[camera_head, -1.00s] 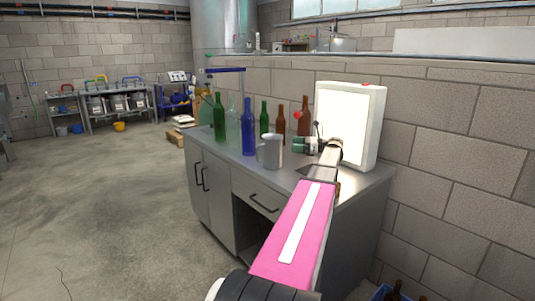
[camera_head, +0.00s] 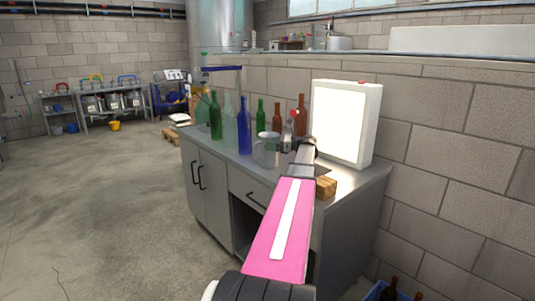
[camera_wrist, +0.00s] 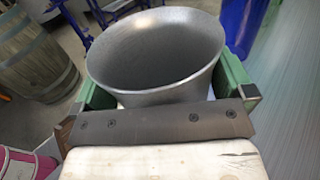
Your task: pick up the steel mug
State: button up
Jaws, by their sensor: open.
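The steel mug (camera_head: 265,152) stands upright on the grey workbench (camera_head: 360,184) in the head view, near the row of bottles. In the wrist view the mug (camera_wrist: 155,50) is close and large, with its open rim facing the camera. My gripper (camera_wrist: 165,92) is open, with one green jaw on each side of the mug. I cannot tell whether either jaw touches it. The mug's lower part is hidden behind the gripper's plate in the wrist view.
A blue bottle (camera_head: 244,126) stands just left of the mug, with green and brown bottles around and behind. A white light panel (camera_head: 342,122) stands at the right. A wooden block (camera_head: 326,187) lies near the bench front.

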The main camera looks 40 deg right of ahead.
jog(key=c, duration=0.7)
jog(key=shift+c, duration=0.2)
